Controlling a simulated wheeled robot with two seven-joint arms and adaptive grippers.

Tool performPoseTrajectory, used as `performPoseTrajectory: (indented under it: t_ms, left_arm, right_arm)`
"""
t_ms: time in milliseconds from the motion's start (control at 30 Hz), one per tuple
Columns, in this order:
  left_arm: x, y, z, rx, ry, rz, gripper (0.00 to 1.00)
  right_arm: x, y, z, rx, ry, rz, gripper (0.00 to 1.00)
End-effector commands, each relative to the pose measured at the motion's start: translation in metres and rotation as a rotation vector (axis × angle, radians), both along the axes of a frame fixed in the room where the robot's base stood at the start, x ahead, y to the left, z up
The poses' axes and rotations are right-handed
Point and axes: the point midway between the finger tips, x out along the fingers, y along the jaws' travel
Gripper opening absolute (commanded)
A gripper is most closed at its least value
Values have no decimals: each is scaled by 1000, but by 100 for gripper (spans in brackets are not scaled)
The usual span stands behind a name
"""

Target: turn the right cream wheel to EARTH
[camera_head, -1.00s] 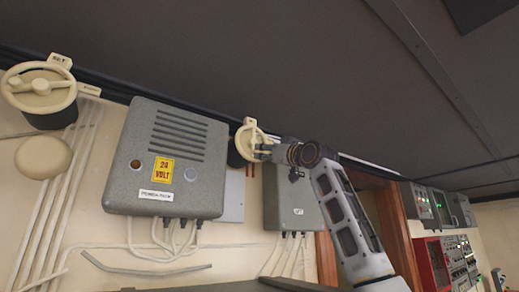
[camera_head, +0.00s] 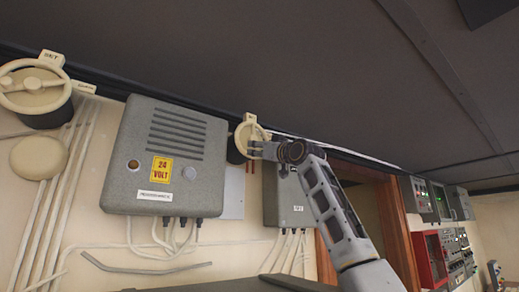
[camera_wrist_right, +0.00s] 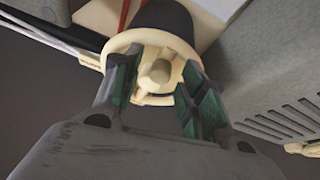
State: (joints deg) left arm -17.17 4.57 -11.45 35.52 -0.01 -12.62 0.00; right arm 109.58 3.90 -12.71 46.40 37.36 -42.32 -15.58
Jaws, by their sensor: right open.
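The right cream wheel (camera_head: 251,130) sits high on the wall, just right of the grey 24 VOLT box. In the right wrist view the wheel (camera_wrist_right: 133,42) shows its round rim, a crossbar and a central knob, with a dark drum behind. My right gripper (camera_head: 257,149) is at the wheel's lower right edge in the head view. In the wrist view my right gripper (camera_wrist_right: 160,88) is open, its green-padded fingers on either side of the crossbar and overlapping the rim. I cannot tell whether they touch it. The wheel's label is not readable. My left gripper is not in view.
The grey 24 VOLT box (camera_head: 166,155) stands between the wheels. A smaller grey box (camera_head: 291,200) hangs below my right wrist. The dark ceiling (camera_head: 300,70) is close above.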

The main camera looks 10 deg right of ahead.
Motion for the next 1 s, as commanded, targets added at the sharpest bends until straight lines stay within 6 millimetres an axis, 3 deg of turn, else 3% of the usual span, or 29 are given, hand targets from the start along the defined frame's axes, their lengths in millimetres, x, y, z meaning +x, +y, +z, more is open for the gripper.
performPoseTrajectory:
  t_ms: [133,467,1000]
  left_arm:
    - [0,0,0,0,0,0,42]
    - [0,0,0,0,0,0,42]
    - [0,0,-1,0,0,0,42]
  right_arm:
    - [0,0,0,0,0,0,41]
    - [0,0,0,0,0,0,0]
    - [0,1,-1,21,9,0,0]
